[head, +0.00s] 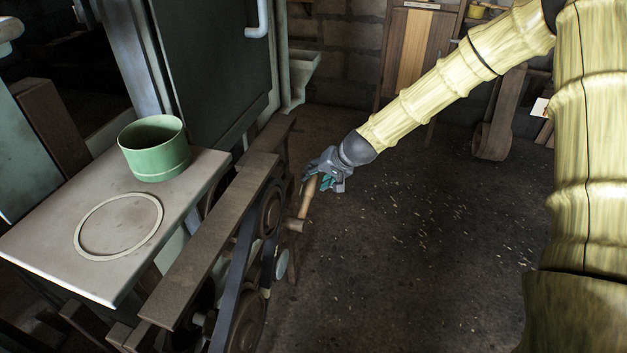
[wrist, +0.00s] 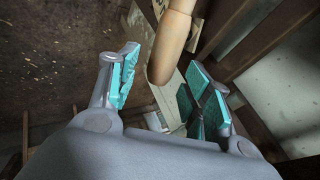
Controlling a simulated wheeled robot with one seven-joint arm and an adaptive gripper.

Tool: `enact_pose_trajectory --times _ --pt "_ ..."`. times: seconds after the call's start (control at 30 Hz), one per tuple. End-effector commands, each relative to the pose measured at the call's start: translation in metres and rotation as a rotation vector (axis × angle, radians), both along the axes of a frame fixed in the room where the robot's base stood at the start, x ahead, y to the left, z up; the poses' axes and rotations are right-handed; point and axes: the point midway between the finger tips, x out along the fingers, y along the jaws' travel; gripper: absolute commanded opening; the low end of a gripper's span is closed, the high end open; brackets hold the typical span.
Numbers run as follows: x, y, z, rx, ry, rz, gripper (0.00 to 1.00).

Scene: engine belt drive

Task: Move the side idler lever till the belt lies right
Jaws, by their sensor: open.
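The idler lever (head: 307,196) is a light wooden handle on the near right side of the belt drive. In the wrist view the rounded end of the lever (wrist: 172,50) lies between the open fingers. My gripper (head: 326,182) is at the lever's upper end, its teal pads (wrist: 160,92) apart on either side; I cannot tell whether either pad touches the wood. The dark flat belt (head: 234,283) runs down beside the wooden beam to pulleys, an upper wheel (head: 271,208) and a lower wheel (head: 246,322). How the belt sits on the lower wheel is partly hidden.
A pale table (head: 40,240) at left holds a green pot (head: 155,150) and a flat ring (head: 118,226). A wooden beam (head: 215,235) runs along the drive's top. The floor (head: 430,230) to the right is clear apart from small scraps.

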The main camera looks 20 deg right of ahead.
Motion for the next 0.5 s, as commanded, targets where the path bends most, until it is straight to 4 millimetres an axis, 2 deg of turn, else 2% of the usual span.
enact_pose_trajectory --times 0.23,0.5 --pt "0.012 0.007 -0.018 -0.001 0.0 0.0 0.49" --pt "0.016 0.009 -0.023 -0.001 -0.002 -0.001 0.49"
